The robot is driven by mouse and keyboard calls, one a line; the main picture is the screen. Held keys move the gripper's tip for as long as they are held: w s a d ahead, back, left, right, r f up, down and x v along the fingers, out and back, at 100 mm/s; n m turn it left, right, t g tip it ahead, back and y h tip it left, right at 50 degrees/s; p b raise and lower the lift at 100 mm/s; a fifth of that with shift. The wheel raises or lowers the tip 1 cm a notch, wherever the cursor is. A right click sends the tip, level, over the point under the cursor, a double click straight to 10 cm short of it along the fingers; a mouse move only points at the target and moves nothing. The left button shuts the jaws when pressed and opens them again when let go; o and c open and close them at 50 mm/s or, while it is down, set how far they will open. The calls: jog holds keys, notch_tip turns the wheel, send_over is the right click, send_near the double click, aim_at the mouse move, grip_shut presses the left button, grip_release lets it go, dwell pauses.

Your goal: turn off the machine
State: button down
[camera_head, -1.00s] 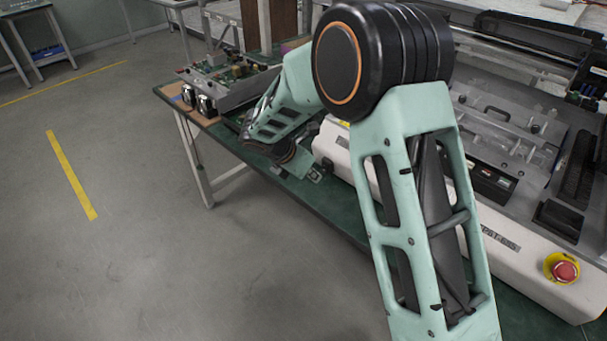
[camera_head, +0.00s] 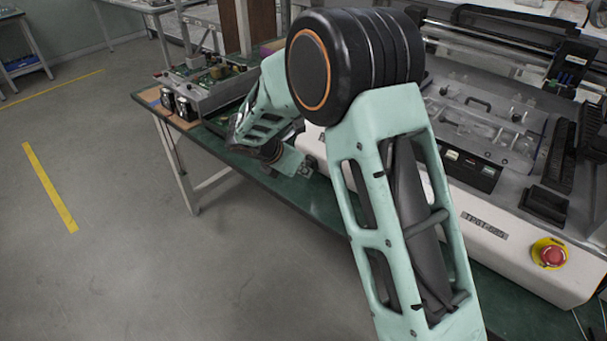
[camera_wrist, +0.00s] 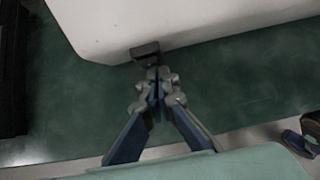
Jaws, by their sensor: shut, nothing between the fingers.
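The machine (camera_head: 510,245) is a white and grey bench unit on the right in the head view. A red mushroom button on a yellow base (camera_head: 551,255) sits at its front right corner. A dark panel with small buttons (camera_head: 470,168) is on its front. In the wrist view, the white machine body (camera_wrist: 190,18) fills the top, with a small black block (camera_wrist: 146,52) at its lower edge. My gripper (camera_wrist: 155,78) is shut and empty, its tips just below that block; I cannot tell whether they touch. In the head view my arm hides part of the machine's front.
The machine stands on a green table (camera_head: 290,200) with a narrow free strip along its front edge. A circuit board unit (camera_head: 210,82) stands at the table's far left end. The grey floor (camera_head: 150,270) left of the table is clear.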

jog(key=shift+r, duration=0.15)
jog(key=shift+r+p, duration=0.8)
jog(key=shift+s+a, duration=0.1)
jog(key=shift+s, duration=0.05)
jog(key=s+a, duration=0.1)
jog(key=s+r, duration=0.1)
jog(key=s+a+p, duration=0.1)
jog(key=shift+a+r, duration=0.25)
jog(key=shift+a, duration=0.05)
jog(key=v, duration=0.9)
jog(key=shift+d+r+p, duration=0.15)
jog(key=shift+d+p, duration=0.05)
jog(key=shift+p, duration=0.25)
jog(key=shift+w, duration=0.1)
